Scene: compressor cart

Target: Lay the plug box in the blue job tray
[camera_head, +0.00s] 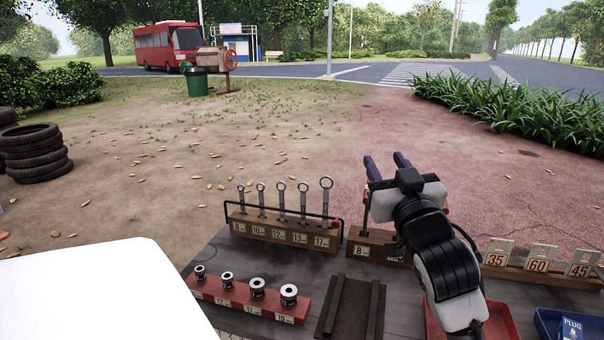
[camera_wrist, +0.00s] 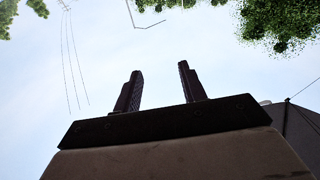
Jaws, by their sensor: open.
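The plug box (camera_head: 571,328) is a dark blue box with "PLUG" printed on it, at the bottom right of the head view and cut off by the picture edge. It is at the blue job tray (camera_head: 544,318), whose rim shows at the lower right; whether the box lies in the tray or stands in front of it I cannot tell. My gripper (camera_head: 385,164) is raised above the back of the cart top, left of the box and well apart from it. Its fingers are open and empty; the wrist view shows the two fingers (camera_wrist: 160,88) apart against sky.
A wrench rack (camera_head: 284,231), a red socket rail (camera_head: 240,302) and a dark grooved block (camera_head: 351,308) stand left of my arm. A red tray (camera_head: 496,322) lies partly behind my arm. Numbered cards (camera_head: 540,259) stand along the back right. Bare cart top shows between the racks.

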